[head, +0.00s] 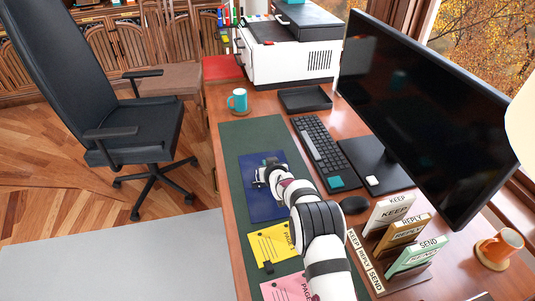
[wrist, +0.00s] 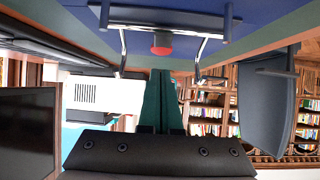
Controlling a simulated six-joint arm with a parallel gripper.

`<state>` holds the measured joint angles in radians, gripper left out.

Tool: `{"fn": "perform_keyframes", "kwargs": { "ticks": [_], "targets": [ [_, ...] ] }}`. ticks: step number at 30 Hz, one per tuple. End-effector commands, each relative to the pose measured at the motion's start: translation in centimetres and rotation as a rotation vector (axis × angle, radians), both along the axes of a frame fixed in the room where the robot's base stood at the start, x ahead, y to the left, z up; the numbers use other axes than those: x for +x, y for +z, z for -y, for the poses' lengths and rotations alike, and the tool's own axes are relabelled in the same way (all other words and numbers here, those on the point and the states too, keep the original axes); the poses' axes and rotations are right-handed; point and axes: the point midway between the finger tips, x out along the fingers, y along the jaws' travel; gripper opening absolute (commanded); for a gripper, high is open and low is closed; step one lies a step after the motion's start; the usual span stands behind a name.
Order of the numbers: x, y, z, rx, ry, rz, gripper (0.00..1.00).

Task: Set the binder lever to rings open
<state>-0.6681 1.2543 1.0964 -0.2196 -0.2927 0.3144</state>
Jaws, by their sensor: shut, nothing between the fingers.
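The blue binder (head: 265,206) lies open on the green desk mat, with my gripper (head: 262,174) low over its far part. In the wrist view, which looks upside down, the binder (wrist: 275,10) fills the top edge. Its dark ring mechanism (wrist: 165,20) has a silver ring rod on each side (wrist: 203,52). A red lever tip (wrist: 162,50) sticks out between the rods. My gripper's green fingers (wrist: 160,75) are together and empty, with their tips close to the red tip; I cannot tell whether they touch. Whether the rings are open or closed is unclear.
A yellow page (head: 268,247) and a pink page (head: 285,289) lie on the near mat. A teal mug (head: 238,100) stands beyond the mat. The mat's far end is clear.

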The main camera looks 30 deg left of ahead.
Motion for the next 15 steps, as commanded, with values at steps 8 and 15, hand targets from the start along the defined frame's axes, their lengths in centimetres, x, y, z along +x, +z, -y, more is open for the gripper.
{"fn": "perform_keyframes", "kwargs": {
  "ticks": [8, 15],
  "targets": [
    [-0.7, 6.9, 0.7, 0.002, -0.001, 0.003, 0.0],
    [-1.2, 11.2, 1.2, 0.0, 0.001, 0.001, 0.0]
  ]
}}
